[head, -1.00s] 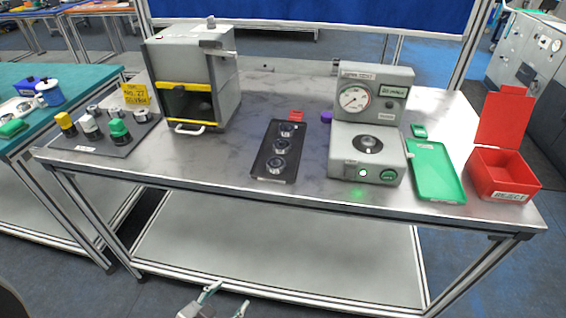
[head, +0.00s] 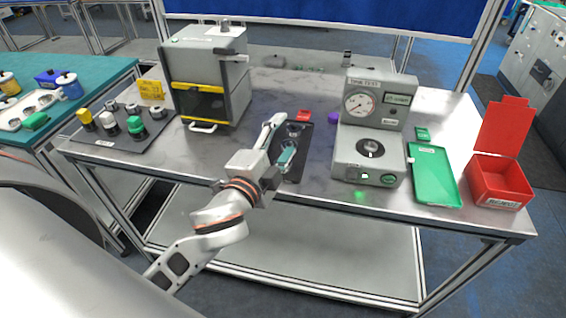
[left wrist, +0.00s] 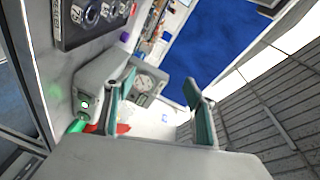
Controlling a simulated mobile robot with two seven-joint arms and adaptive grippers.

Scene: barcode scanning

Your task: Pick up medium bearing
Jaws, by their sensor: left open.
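A black tray (head: 303,150) holds a row of bearings on the metal bench, left of the gauge machine. One bearing (head: 295,130) shows near its back end; the others are mostly hidden behind my left gripper (head: 281,141). In the left wrist view the tray (left wrist: 63,35) is at the top left with several round bearings (left wrist: 91,14); I cannot tell which is the medium one. My left gripper is open and appears over the tray in the head view. Its fingers (left wrist: 160,103) have nothing between them and point past the tray. My right gripper is not in view.
The gauge machine (head: 370,155) stands right of the tray, with a green tray (head: 434,178) and a red reject bin (head: 500,183) beyond. A grey box machine (head: 205,65) and a dark mat (head: 95,143) with several parts are at left.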

